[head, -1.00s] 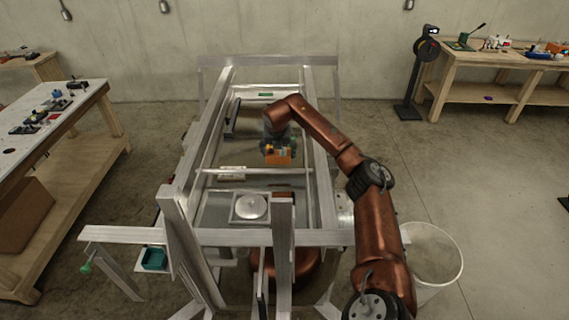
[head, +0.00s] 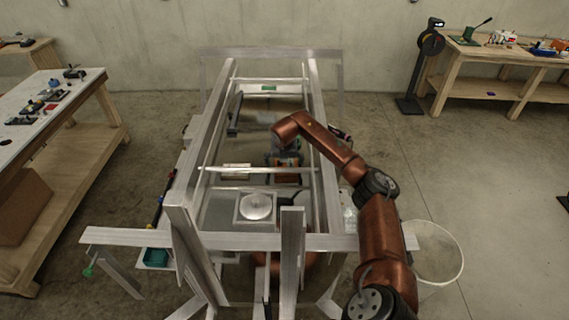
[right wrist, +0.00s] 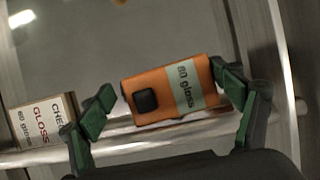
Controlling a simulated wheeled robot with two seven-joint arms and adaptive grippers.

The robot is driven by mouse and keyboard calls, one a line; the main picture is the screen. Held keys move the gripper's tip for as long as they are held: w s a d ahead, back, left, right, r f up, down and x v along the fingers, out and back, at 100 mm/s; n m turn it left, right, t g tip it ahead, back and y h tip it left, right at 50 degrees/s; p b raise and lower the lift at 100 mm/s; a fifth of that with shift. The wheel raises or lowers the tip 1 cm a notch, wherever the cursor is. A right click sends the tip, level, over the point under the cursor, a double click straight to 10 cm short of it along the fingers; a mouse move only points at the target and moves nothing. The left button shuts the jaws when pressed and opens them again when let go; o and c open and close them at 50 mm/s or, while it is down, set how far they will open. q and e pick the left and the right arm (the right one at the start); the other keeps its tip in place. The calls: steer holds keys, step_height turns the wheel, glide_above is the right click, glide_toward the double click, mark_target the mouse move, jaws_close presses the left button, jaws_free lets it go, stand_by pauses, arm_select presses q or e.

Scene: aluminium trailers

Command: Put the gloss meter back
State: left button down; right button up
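The gloss meter is an orange block with a dark square button and a pale band reading "80 gloss" (right wrist: 165,89). My left gripper is not in view.
The trailer's long side rails (head: 320,150) flank my right arm. A round silver disc on a square plate (head: 256,206) sits nearer. Upright posts (head: 292,250) stand in front. A white bucket (head: 435,252) is right. Workbenches stand left (head: 55,125) and at the back right (head: 485,58).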

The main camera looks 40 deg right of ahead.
mark_target(286, 166)
steer(key=shift+o, duration=0.2)
steer(key=shift+s+d+r, duration=0.15)
steer(key=shift+s+d, duration=0.15)
steer(key=shift+s, duration=0.15)
steer(key=shift+w, duration=0.1)
steer(key=shift+a+r, duration=0.15)
steer(key=b+v, duration=0.1)
steer(key=v, duration=0.3)
steer(key=shift+r, duration=0.3)
steer(key=b+v, duration=0.1)
steer(key=v, duration=0.5)
steer(key=shift+f, duration=0.1)
steer(key=shift+s+a+r, duration=0.1)
steer(key=shift+s+r, duration=0.15)
steer(key=shift+r, duration=0.25)
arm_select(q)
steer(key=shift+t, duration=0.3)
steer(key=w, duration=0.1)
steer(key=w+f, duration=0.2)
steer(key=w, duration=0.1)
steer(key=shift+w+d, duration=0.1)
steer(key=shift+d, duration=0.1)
